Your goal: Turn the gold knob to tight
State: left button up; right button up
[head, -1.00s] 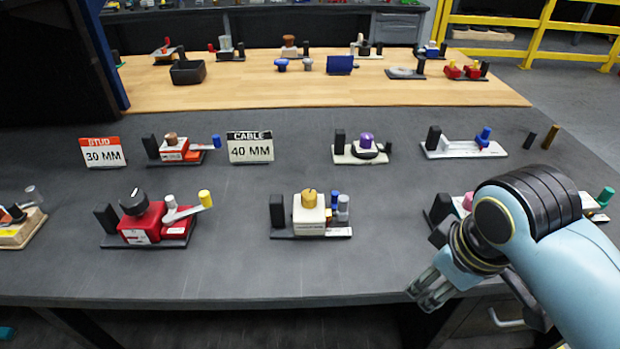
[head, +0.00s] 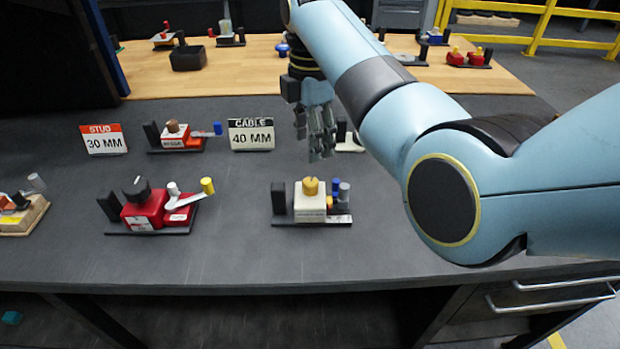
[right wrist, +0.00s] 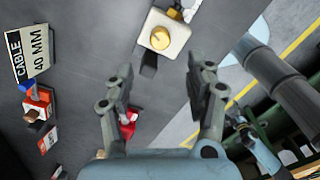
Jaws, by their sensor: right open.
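The gold knob (head: 310,186) sits on top of a cream box (head: 309,206) on a dark base plate, near the middle front of the grey table. A black upright block stands at its left, and blue and grey posts stand at its right. My right gripper (head: 321,152) points down above the table, a little behind and above the knob, apart from it. In the right wrist view the gold knob (right wrist: 160,38) shows beyond the two open, empty fingers (right wrist: 160,92). The left gripper is in neither view.
A red actuator (head: 147,212) with a black knob stands to the left. Behind are an orange-red device (head: 180,138), a "CABLE 40 MM" sign (head: 251,134) and a "STUD 30 MM" sign (head: 103,139). My right arm hides the table's right side.

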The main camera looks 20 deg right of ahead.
aim_at(311, 181)
notch_tip(311, 181, down, 11)
jog(key=shift+r, duration=0.2)
dwell(0.3)
grip_shut()
